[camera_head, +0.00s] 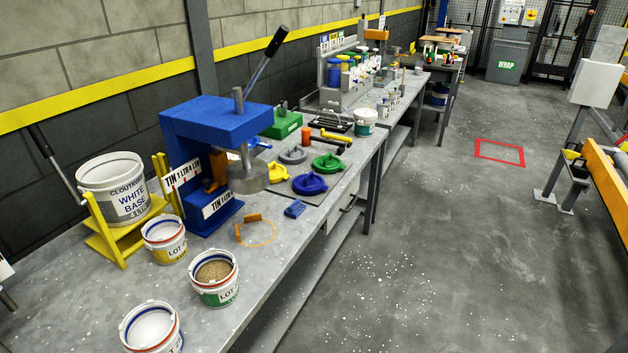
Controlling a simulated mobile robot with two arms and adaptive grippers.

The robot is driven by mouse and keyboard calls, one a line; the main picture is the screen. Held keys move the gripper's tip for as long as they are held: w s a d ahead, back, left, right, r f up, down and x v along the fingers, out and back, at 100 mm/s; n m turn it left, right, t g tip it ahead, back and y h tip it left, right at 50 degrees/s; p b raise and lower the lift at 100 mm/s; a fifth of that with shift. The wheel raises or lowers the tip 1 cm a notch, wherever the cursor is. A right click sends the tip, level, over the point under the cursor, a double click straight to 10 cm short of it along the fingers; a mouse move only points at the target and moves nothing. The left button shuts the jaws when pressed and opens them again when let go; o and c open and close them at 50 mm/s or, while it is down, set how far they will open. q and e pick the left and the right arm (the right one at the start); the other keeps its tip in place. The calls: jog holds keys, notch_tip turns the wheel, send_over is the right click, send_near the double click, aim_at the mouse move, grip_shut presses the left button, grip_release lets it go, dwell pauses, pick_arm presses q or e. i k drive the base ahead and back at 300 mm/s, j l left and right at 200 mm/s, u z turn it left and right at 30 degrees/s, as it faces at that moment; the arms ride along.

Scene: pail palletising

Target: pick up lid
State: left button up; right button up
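Several round coloured lids lie on a dark mat on the bench, right of the blue press: a grey lid (292,155), a green lid (328,163), a yellow lid (277,172) and a blue lid (309,184). Three small open pails stand at the near end: a yellow-labelled pail (167,249), a green-labelled pail (219,291) with brownish contents, and a white pail (168,340) cut by the bottom edge. I see no lid on these pails. Neither of my grippers is in view.
The blue press (212,128) with its long lever stands behind the pails. A large white pail (115,188) sits on a yellow stand (115,247). The floor at right is mostly clear around a red marked rectangle (480,148).

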aim_at(308, 184)
jog(key=u, duration=1.1)
jog(key=i+l, duration=0.2)
jog(key=l, duration=0.15)
jog(key=i+l, duration=0.2)
jog(key=l, duration=0.15)
jog(key=u, duration=0.05)
